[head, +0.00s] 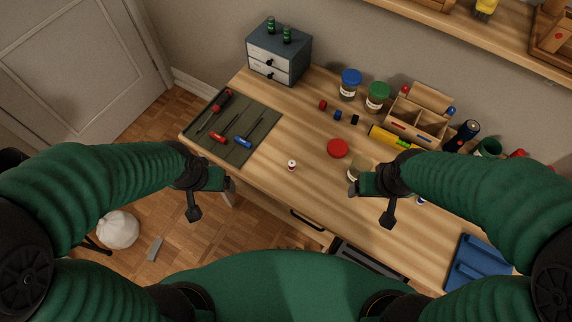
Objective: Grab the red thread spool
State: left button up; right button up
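A small red piece (323,104), spool-like in shape, stands on the wooden desk (262,175) toward the back, left of a blue one (338,116) and a black one (354,119). A tiny white piece with a red band (292,166) stands alone nearer the front edge; I cannot tell which of the two is the red thread spool. My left gripper (211,199) is open and empty, by the desk's front left edge. My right gripper (377,200) is open and empty, in front of an open jar (356,171) that it partly hides.
A red lid (337,148) lies mid-desk. Jars with blue (351,78) and green (377,90) lids stand behind. A tool mat (232,126) and drawer box (279,52) are left, a wooden organizer (417,113) and blue tray (480,264) right.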

aim_at(291, 163)
jog(key=i+j+z, duration=0.25)
jog(key=j, duration=0.15)
jog(key=j+z, duration=0.3)
jog(key=i+j+z, duration=0.1)
jog(key=j+z, duration=0.15)
jog(key=j, duration=0.35)
jog(key=j+z, duration=0.25)
jog(key=j, duration=0.2)
jog(key=i, duration=0.05)
